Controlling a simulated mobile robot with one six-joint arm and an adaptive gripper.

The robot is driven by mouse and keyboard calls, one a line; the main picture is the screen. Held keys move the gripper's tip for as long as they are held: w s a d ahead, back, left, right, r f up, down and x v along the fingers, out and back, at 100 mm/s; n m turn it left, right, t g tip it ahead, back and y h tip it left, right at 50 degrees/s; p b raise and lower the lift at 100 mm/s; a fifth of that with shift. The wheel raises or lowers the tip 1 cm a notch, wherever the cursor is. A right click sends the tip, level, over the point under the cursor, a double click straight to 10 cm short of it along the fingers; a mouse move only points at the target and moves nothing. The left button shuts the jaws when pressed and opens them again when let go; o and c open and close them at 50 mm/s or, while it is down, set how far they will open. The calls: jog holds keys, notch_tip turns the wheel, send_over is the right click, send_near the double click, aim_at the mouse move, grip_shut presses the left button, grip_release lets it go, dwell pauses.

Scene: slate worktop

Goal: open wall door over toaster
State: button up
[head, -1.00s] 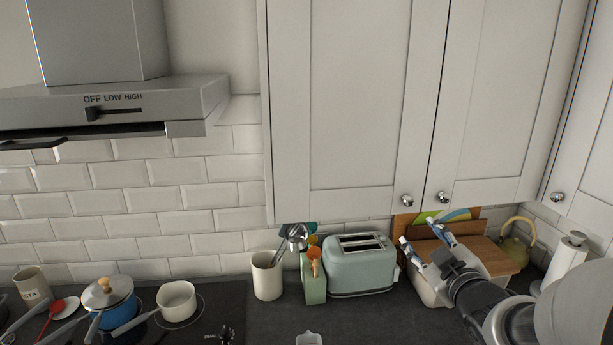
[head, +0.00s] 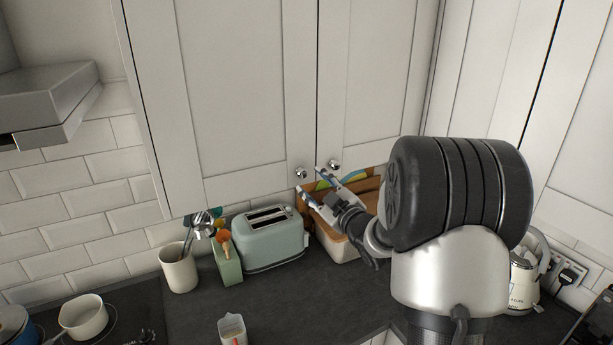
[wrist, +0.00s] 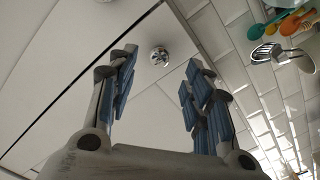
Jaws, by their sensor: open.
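The white wall door (head: 235,95) over the pale green toaster (head: 262,238) is shut. Its round metal knob (head: 301,173) is at its lower right corner. My gripper (head: 309,181) is open and empty, its fingers pointing up towards this knob from below. In the wrist view the knob (wrist: 159,56) shows between the two blue-padded fingers (wrist: 160,75), beyond their tips. I see no contact with it; the exact gap cannot be told.
A neighbouring shut door (head: 375,75) has its own knob (head: 334,165) close by on the right. A utensil pot (head: 179,270), a green box (head: 228,265) and a white kettle (head: 524,285) stand on the worktop (head: 190,325). The range hood (head: 45,105) is at far left.

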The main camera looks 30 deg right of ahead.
aim_at(305, 175)
jog(key=w, duration=0.5)
jog(key=shift+w, duration=0.15)
jog(key=shift+c, duration=0.5)
grip_shut()
